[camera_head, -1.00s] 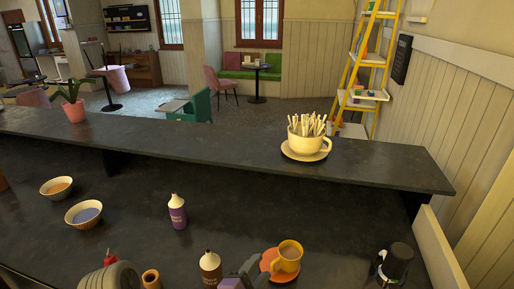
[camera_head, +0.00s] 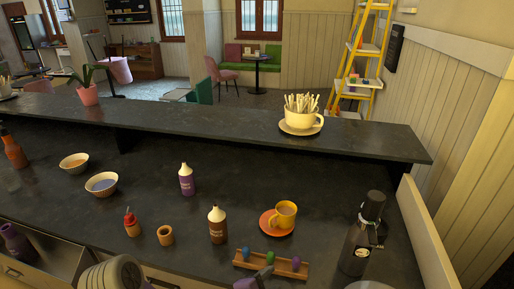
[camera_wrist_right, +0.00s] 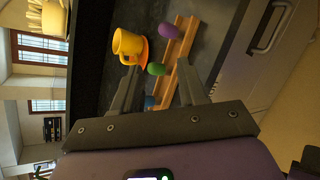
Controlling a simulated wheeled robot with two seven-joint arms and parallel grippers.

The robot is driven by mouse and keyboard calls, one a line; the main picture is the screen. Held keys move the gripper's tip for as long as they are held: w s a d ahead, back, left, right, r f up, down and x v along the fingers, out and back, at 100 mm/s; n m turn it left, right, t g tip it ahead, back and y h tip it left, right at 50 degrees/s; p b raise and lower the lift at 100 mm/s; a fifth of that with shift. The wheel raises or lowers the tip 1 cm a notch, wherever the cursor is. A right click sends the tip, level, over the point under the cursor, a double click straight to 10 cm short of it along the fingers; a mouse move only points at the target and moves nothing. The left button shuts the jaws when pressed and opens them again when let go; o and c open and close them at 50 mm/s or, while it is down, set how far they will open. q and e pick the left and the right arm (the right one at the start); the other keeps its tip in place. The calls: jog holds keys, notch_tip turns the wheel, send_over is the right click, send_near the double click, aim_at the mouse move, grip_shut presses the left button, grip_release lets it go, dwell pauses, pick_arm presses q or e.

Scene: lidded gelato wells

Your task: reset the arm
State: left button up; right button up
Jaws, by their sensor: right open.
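My right gripper (camera_head: 258,277) shows at the bottom edge of the head view, just in front of a wooden rack (camera_head: 284,269). Only a dark finger and a bit of purple show there. In the right wrist view the two grey fingers of my right gripper (camera_wrist_right: 158,84) are spread apart and nothing is clearly held. The rack, with a blue, a green (camera_wrist_right: 156,69) and a purple (camera_wrist_right: 168,31) egg-shaped piece, lies beyond and between the fingers. I cannot tell whether a finger touches it.
Behind the rack stand a yellow cup (camera_head: 285,212) on an orange saucer (camera_head: 268,223) and a brown bottle (camera_head: 217,225). A raised shelf (camera_head: 215,125) runs behind.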

jog(key=s+d+f+m+g+y+b, duration=0.1)
jog(key=s+f+m+g+y+b, duration=0.5)
jog(key=f, duration=1.2)
jog(key=s+d+f+m+g+y+b, duration=0.15)
jog(key=s+f+m+g+y, duration=0.55)
jog(key=f, duration=1.1)
jog(key=s+d+f+m+t+h+b, duration=0.1)
jog(key=d+f+m+t, duration=0.2)
jog(key=m, duration=0.5)
notch_tip(320, 180, down, 3)
jog(key=shift+d+r+m+h, duration=0.1)
jog(key=shift+d+m+h, duration=0.2)
jog(key=shift+d, duration=0.3)
